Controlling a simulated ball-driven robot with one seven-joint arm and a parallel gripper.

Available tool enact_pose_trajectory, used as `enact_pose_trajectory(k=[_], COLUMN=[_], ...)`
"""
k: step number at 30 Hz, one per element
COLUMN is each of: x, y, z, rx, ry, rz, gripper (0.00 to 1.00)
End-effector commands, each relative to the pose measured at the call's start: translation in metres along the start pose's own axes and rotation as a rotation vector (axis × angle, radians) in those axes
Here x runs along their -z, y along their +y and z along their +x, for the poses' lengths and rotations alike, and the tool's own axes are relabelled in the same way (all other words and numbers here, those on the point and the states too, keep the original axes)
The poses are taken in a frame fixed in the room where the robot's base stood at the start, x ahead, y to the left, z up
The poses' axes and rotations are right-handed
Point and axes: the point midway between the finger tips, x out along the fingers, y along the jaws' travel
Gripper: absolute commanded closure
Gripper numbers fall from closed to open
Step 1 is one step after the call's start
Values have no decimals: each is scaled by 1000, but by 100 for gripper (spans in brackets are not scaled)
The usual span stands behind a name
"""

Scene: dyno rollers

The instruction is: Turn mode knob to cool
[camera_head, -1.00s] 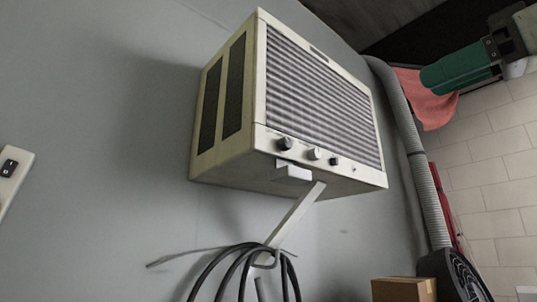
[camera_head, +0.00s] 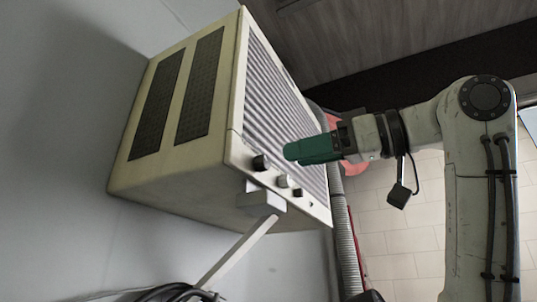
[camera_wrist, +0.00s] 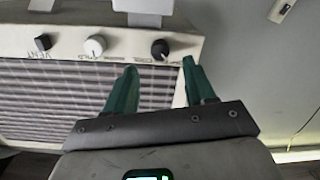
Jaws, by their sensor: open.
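The beige air conditioner (camera_head: 185,165) is on the wall, with three knobs along its front panel. In the wrist view they are a black knob (camera_wrist: 160,48), a white knob (camera_wrist: 95,46) and a smaller black knob (camera_wrist: 43,42) with "VENT" lettering beside it. The other lettering is too small to read surely, so I cannot tell which is the mode knob. My green-fingered gripper (camera_wrist: 160,66) is open and empty, its fingertips on either side of the larger black knob's line, apparently short of it. In the head view my gripper (camera_head: 290,152) is before the grille, near the knobs.
A bracket arm (camera_head: 238,250) slants below the unit, with dark coiled cable (camera_head: 175,293) at its foot. A grey corrugated hose (camera_head: 346,250) runs down behind the unit. A pinkish-red cloth (camera_head: 352,165) hangs behind my gripper.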

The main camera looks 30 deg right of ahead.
Motion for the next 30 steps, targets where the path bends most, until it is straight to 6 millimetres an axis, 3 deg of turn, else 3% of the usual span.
enact_pose_trajectory(k=[6,12,23,30], x=[3,2,0,0], y=[0,0,0,0], z=[39,59,64,64], rx=[2,0,-1,-1], ry=[0,1,0,0], rz=[1,0,0,0], gripper=[45,45,45,67])
